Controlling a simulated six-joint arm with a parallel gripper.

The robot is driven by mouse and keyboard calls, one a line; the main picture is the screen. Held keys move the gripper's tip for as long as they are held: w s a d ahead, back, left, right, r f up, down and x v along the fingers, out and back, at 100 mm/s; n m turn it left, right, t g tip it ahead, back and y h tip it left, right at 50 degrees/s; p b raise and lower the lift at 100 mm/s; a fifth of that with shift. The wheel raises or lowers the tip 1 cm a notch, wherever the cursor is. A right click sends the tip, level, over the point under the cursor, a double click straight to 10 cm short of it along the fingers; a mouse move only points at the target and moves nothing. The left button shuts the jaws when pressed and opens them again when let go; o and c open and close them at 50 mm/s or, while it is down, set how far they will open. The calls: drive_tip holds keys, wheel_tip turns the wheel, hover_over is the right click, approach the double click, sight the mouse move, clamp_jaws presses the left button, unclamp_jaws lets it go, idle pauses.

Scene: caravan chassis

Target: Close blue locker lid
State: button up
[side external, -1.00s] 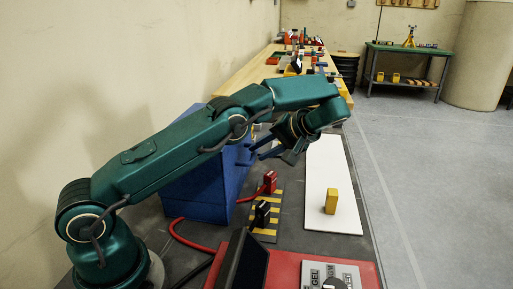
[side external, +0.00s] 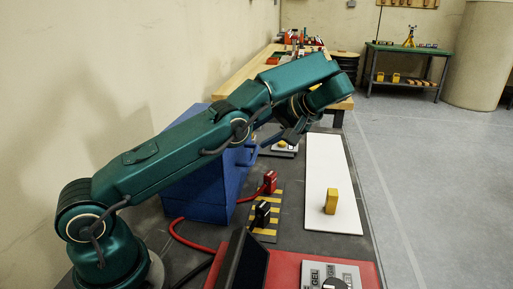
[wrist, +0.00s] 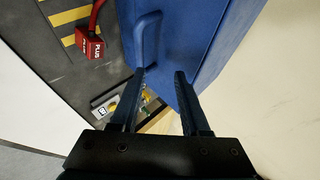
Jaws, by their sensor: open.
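The blue locker (side external: 205,190) stands against the wall on the left side of the bench, partly hidden behind my arm. Its blue handle (wrist: 148,38) shows in the wrist view at the top middle, on the blue panel. I cannot tell how far the lid stands open, because my arm covers much of the locker in the side view. My gripper (wrist: 160,75) is open and empty. Its two dark fingers point toward the blue panel, with the handle just beyond the left finger. In the side view my gripper (side external: 285,138) hangs right of the locker, at its far end.
A red plug (side external: 270,181) and a black plug (side external: 262,213) stand on a striped strip beside the locker. A yellow block (side external: 331,201) stands on a white board (side external: 335,160). A small plate with a yellow button (side external: 283,146) lies behind the striped strip.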

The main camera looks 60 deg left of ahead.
drive_tip(key=shift+s+a+r, duration=1.1)
drive_tip(key=shift+s+a, duration=0.25)
drive_tip(key=shift+s, duration=0.1)
drive_tip(key=shift+s+a+r, duration=1.05)
drive_tip(key=shift+s+a, duration=0.3)
drive_tip(key=shift+s, duration=0.05)
drive_tip(key=shift+s+a+r, duration=1.1)
drive_tip(key=shift+s+a, duration=0.25)
drive_tip(key=shift+s, duration=0.1)
drive_tip(key=shift+w+a+r, duration=0.1)
drive_tip(key=shift+r, duration=0.35)
drive_tip(key=shift+w+d+r, duration=0.35)
drive_tip(key=shift+d+r, duration=0.1)
drive_tip(key=shift+d, duration=0.4)
drive_tip(key=shift+w+d+r, duration=0.35)
drive_tip(key=shift+d+r, duration=0.15)
drive_tip(key=shift+d, duration=0.3)
drive_tip(key=shift+w+d+r, duration=0.35)
drive_tip(key=shift+d+r, duration=0.1)
drive_tip(key=shift+d, duration=0.4)
